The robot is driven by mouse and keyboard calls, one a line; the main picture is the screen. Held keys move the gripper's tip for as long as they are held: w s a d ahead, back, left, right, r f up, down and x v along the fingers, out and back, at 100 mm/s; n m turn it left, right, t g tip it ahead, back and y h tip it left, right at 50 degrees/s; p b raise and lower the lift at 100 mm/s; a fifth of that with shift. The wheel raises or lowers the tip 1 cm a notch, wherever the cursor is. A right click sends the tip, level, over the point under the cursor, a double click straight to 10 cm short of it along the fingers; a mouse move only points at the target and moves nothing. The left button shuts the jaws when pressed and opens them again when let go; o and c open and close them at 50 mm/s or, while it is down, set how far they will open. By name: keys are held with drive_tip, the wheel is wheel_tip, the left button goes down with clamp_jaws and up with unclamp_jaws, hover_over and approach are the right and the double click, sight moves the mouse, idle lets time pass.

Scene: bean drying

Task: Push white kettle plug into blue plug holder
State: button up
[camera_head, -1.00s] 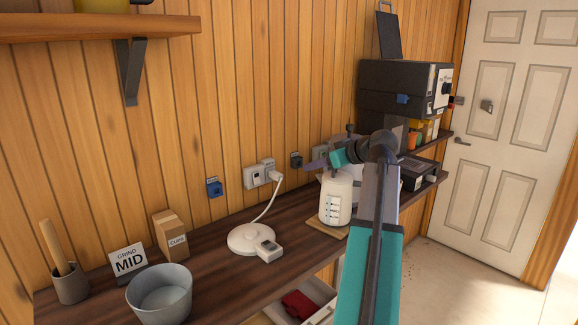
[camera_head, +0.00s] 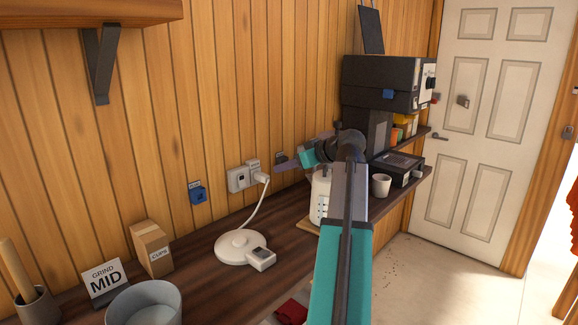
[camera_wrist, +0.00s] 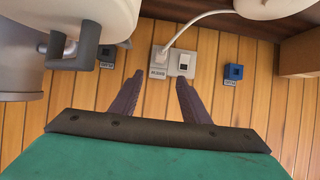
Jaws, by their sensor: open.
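The white kettle plug (camera_head: 261,178) sits in the white wall socket (camera_head: 238,180), with its cord running down to the round white kettle base (camera_head: 241,246). In the wrist view, which is upside down, the plug (camera_wrist: 161,58) is at the socket plate's left part. The blue plug holder (camera_head: 197,194) is on the wall left of the socket; it also shows in the wrist view (camera_wrist: 233,72). My gripper (camera_head: 279,165) is open and empty, its dark fingers pointing toward the wall just right of the plug. In the wrist view its fingertips (camera_wrist: 158,80) straddle the plug's line, apart from it.
A dark holder (camera_wrist: 107,58) is on the wall on the socket's other side. The white kettle (camera_head: 320,196) stands under my arm, partly hidden. A cup (camera_head: 381,185), a cardboard box (camera_head: 151,247), a sign (camera_head: 105,284) and a grey bucket (camera_head: 145,306) are nearby.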

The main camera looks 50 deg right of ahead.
sight(262, 174)
drive_tip(key=shift+w, duration=0.15)
drive_tip(key=shift+p+x, duration=2.15)
drive_tip(key=shift+x, duration=4.55)
clamp_jaws()
